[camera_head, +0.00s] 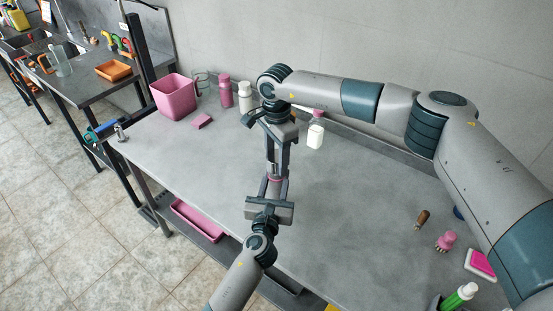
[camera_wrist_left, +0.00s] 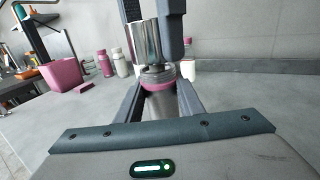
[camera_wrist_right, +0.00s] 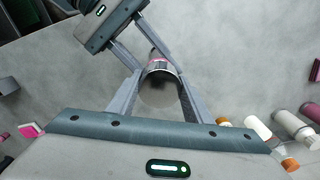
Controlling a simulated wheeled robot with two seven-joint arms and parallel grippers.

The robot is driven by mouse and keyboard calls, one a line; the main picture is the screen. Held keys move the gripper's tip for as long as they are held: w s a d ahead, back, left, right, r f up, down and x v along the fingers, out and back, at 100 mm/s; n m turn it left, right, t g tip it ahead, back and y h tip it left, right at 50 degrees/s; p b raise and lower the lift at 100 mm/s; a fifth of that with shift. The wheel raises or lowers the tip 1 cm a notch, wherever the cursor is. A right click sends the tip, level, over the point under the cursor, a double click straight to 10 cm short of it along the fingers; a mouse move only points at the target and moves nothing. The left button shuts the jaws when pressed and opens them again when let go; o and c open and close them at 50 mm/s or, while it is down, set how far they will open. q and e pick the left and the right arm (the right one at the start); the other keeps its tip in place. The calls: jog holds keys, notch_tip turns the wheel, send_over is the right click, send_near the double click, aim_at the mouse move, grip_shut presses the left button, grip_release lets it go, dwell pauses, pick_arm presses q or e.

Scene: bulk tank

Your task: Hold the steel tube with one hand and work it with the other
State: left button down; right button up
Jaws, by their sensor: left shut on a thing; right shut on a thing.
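The steel tube stands roughly upright above the table between my two grippers. In the left wrist view it has a shiny upper part (camera_wrist_left: 147,42), a pink ring (camera_wrist_left: 157,86) and a duller lower part. My left gripper (camera_wrist_left: 160,95) is shut on the lower part. My right gripper (camera_wrist_right: 160,78) comes from above and is shut on the upper part; the tube's round end (camera_wrist_right: 158,92) faces the right wrist camera. In the head view the right gripper (camera_head: 279,165) sits just above the left gripper (camera_head: 270,188), and their fingers hide most of the tube.
On the grey table (camera_head: 190,165) stand a pink bin (camera_head: 174,97), a pink block (camera_head: 202,121), bottles (camera_head: 245,97) at the back, and a brush (camera_head: 422,219), pink item (camera_head: 446,241) and green bottle (camera_head: 460,296) at the right.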

aim_at(277, 156)
jog(key=shift+r, duration=2)
pick_arm(q)
jog(key=c, duration=1.1)
grip_release()
jog(key=shift+s, duration=0.15)
jog(key=s, duration=0.4)
jog(key=s+a, duration=0.1)
jog(key=s, duration=0.2)
jog(key=s+a+b, duration=0.1)
jog(key=s, duration=0.3)
jog(key=shift+s, duration=0.3)
pick_arm(e)
jog(key=shift+f, duration=0.65)
